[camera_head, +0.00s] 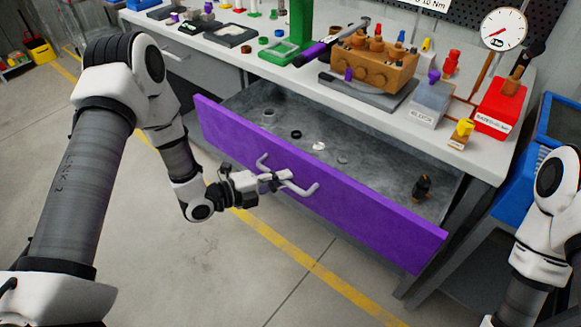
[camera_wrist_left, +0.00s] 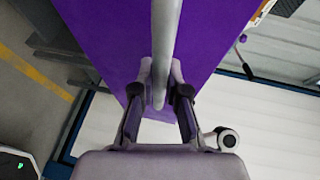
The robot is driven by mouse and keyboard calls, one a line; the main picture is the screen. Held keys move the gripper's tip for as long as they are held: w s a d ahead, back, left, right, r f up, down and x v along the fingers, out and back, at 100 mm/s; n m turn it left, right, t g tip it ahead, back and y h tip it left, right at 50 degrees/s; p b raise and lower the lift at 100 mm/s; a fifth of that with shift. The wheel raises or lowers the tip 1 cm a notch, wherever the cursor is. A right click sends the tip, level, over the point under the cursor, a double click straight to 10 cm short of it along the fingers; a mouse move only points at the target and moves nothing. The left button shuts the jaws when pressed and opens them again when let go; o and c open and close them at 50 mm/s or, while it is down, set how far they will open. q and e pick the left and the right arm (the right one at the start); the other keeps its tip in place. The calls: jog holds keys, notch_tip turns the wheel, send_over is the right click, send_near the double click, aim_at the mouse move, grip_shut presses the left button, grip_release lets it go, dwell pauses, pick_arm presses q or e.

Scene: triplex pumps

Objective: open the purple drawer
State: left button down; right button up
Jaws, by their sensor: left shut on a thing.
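The purple drawer (camera_head: 335,195) stands pulled out from under the workbench, so its grey inside shows. Its pale bar handle (camera_head: 305,190) sticks out from the purple front. My left gripper (camera_head: 280,180) is at the handle, in front of the drawer, with its fingers closed around the bar. In the left wrist view the handle (camera_wrist_left: 166,50) runs down between the two fingertips of my left gripper (camera_wrist_left: 160,85), with the purple front (camera_wrist_left: 110,35) behind it. Part of my right arm shows at the right edge of the head view; its gripper is out of view.
Inside the drawer lie several small rings and a dark fitting (camera_head: 423,188). The workbench top (camera_head: 240,58) bears an orange pump block (camera_head: 370,65), a red bin (camera_head: 502,108) and several tools. A blue cart (camera_head: 560,115) stands at the right. The floor in front is clear.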

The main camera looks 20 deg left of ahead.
pick_arm(q)
jog(key=s, duration=0.1)
jog(key=s+a, duration=0.1)
jog(key=s, duration=0.1)
jog(key=s+p, duration=0.1)
jog(key=shift+s+a, duration=0.15)
jog(key=shift+a, duration=0.1)
jog(key=c, duration=1.2)
grip_release()
jog(key=v, duration=1.2)
jog(key=shift+r, duration=0.1)
